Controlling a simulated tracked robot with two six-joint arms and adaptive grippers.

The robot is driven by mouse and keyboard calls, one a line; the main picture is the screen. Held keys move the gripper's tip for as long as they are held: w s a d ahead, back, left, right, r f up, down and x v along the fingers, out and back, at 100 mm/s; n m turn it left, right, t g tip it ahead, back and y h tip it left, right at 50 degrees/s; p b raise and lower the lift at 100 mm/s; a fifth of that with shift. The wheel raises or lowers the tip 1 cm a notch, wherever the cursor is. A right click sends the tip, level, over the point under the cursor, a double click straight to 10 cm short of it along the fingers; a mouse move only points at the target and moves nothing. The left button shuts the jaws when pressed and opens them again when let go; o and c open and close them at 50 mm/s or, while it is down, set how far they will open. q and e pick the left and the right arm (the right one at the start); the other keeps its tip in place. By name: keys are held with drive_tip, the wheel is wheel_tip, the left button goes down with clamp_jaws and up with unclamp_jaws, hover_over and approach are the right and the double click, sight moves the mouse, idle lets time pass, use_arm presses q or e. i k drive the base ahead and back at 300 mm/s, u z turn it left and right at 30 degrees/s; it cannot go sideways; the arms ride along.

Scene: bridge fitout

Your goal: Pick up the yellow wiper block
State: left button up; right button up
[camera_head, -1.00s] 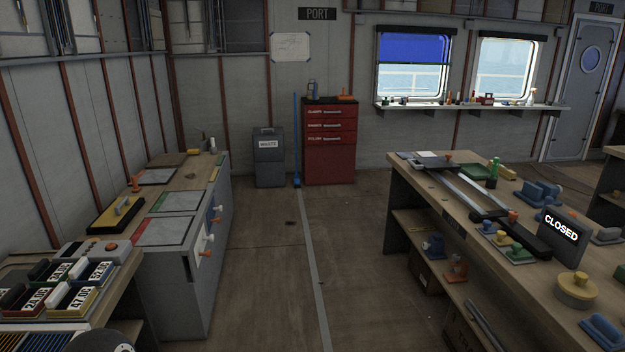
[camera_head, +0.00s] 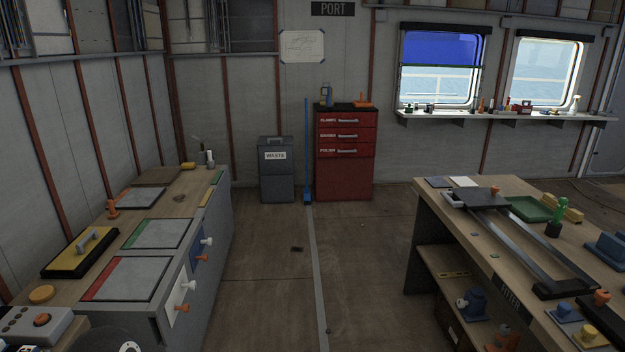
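A yellow block (camera_head: 562,209) lies at the far side of the right workbench, behind a green bottle-like object. A small yellow piece (camera_head: 188,166) lies at the far end of the left bench. A black and yellow pad with a grey handle (camera_head: 80,252) lies on the left bench's near left side. I cannot tell from this view which of these is the wiper block. Neither of my grippers is in view.
A grey waste bin (camera_head: 276,182), a blue pole (camera_head: 307,145) and a red drawer cabinet (camera_head: 345,178) stand at the back wall. A shelf (camera_head: 500,118) runs under the windows.

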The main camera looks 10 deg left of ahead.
sight(185, 166)
drive_tip(key=i, duration=8.05)
drive_tip(key=u, duration=2.35)
